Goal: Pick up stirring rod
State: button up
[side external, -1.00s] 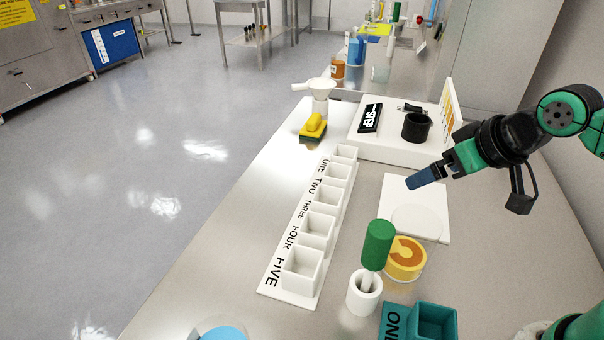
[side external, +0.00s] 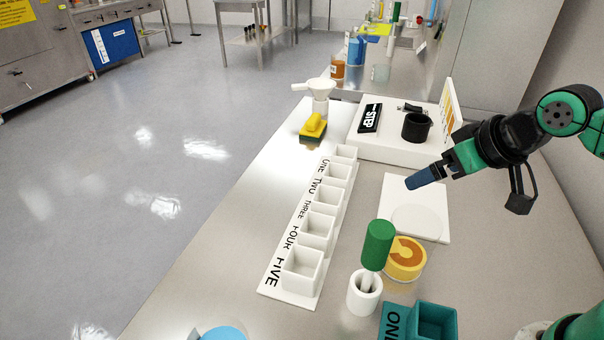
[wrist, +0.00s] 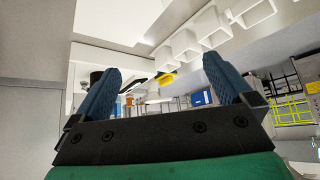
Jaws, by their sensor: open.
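A thick green handle (side external: 378,245) on a pale shaft, which looks like the stirring rod, stands slightly tilted in a white cup-shaped holder (side external: 365,292) at the front of the bench. The lower end of the shaft is hidden inside the holder. My gripper (side external: 425,178) is above the white board, behind and to the right of the green handle, well apart from it. Its blue fingers also show in the wrist view (wrist: 165,82), spread wide with nothing between them. I cannot make out the rod in the wrist view.
A rack of white boxes (side external: 272,283) runs left of the holder. A yellow round container (side external: 406,258) stands close behind the handle, and a teal box (side external: 433,320) lies to the front right. A white board (side external: 430,225) and a black cup (side external: 416,127) are farther back.

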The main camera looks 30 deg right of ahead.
jog(key=c, duration=0.4)
jog(key=shift+r, duration=0.1)
